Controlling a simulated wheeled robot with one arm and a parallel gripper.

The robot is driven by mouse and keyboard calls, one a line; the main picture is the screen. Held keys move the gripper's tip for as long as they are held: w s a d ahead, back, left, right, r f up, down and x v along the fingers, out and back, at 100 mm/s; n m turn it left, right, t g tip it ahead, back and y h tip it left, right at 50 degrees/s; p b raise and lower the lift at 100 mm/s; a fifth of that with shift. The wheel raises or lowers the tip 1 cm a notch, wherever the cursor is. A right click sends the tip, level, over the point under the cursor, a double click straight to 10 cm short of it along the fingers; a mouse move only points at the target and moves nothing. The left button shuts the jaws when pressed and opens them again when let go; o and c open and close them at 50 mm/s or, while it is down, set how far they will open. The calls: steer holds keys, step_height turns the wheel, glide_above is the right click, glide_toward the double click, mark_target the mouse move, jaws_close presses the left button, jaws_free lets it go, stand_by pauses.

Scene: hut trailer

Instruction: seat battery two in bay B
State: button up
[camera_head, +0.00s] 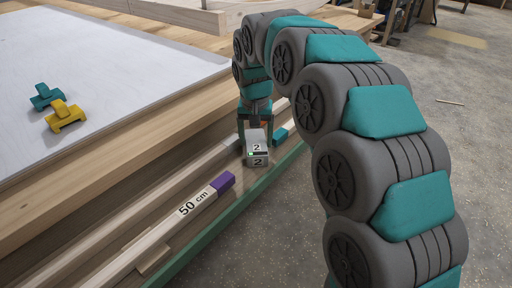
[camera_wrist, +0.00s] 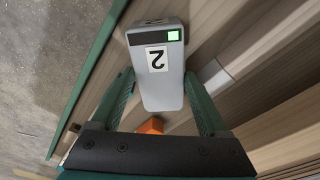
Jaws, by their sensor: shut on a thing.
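Battery two (camera_head: 257,160) is a grey block with white "2" labels and a small green light. It hangs between the fingers of my gripper (camera_head: 255,131), over the stepped wooden ledge along the bench side. In the wrist view the battery (camera_wrist: 160,88) fills the middle, its lit end pointing away from the palm. My gripper (camera_wrist: 158,80) is shut on it, one finger on each side. Whether the battery touches the ledge below cannot be told. No bay marked B can be made out in either view.
A stick marked "50 cm" (camera_head: 195,202) with a purple end lies on the ledge close by. A teal rail (camera_head: 230,217) edges the ledge. Yellow (camera_head: 64,116) and teal (camera_head: 45,97) pieces lie on the white board (camera_head: 110,60). An orange object (camera_wrist: 151,126) shows behind the battery.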

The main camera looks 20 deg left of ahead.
jaws_close()
steer(key=shift+r, duration=0.1)
